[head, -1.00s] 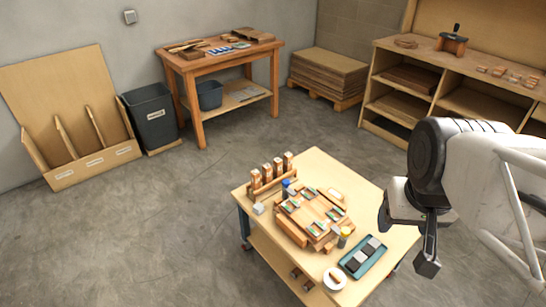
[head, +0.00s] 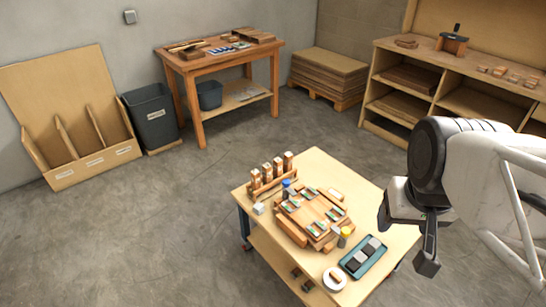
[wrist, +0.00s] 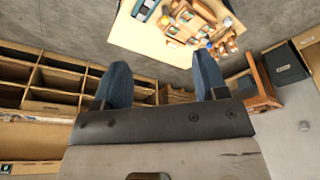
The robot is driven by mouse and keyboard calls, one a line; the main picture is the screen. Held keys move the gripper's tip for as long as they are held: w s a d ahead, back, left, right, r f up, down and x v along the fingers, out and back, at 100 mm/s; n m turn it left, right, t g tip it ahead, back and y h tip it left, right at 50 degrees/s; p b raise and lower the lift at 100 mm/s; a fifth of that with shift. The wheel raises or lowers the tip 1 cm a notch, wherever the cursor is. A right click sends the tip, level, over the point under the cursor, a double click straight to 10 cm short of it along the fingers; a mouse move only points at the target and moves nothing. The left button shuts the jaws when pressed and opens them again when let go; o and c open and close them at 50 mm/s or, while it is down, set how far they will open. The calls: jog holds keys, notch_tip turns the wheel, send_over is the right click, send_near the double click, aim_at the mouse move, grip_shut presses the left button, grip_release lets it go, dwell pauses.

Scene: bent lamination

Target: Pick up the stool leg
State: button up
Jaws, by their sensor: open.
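Several upright wooden legs with pale bands (head: 277,168) stand in a wooden rack at the back left of the small work table (head: 318,165); which one is the stool leg I cannot tell. In the head view my gripper (head: 407,242) hangs at the table's right side, apart from the legs. In the wrist view its two blue fingers (wrist: 160,78) are spread with nothing between them. The table shows upside down at the top of that view, beyond the fingertips.
A blue tray with dark and grey blocks (head: 363,257) and a white round dish (head: 335,279) lie at the table's front. A yellow-topped jar (head: 345,236) and a blue-topped jar (head: 287,186) stand beside the assembly. Shelving (head: 465,85) stands behind my arm.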

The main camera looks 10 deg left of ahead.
jog(key=w+a+r+m, duration=0.1)
jog(key=w+a, duration=0.1)
jog(key=w, duration=0.8)
jog(key=w+a+m, duration=0.1)
jog(key=w+a, duration=0.1)
jog(key=w, duration=0.8)
jog(key=m+g, duration=0.3)
jog(key=m, duration=0.4)
send_over(267, 166)
jog(key=f, duration=4.1)
jog(key=shift+d, duration=0.3)
jog(key=shift+w+a+f, duration=0.1)
jog(key=shift+a+f, duration=0.1)
jog(key=shift+f, duration=0.25)
